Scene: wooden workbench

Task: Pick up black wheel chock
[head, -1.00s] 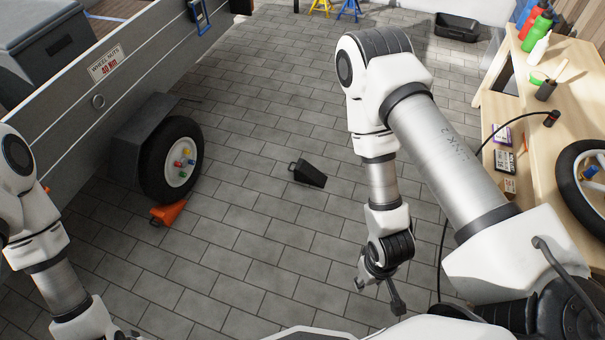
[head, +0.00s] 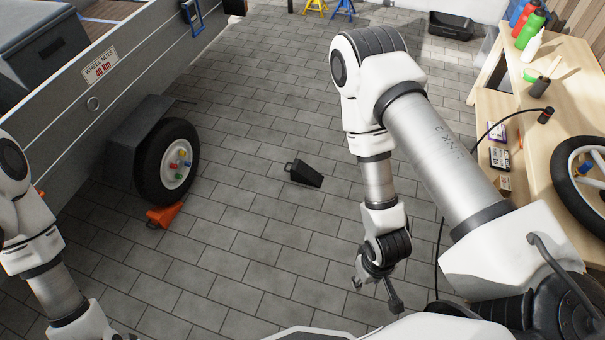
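The black wheel chock (head: 304,174) lies on the grey paved floor in the middle of the head view, with its handle end toward the left. Nothing touches it. My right gripper (head: 374,295) hangs below and to the right of the chock in the picture, well apart from it. Its fingers are spread and nothing is between them. My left arm comes in at the left edge; its gripper is mostly cut off at the bottom edge, so its fingers cannot be made out.
An orange chock (head: 164,215) sits against the trailer wheel (head: 167,163) on the left. The grey trailer (head: 60,110) fills the upper left. A wooden workbench (head: 513,116) with bottles and a loose wheel (head: 583,180) stands at right. A black cable (head: 440,250) runs down to the floor. Paving around the black chock is clear.

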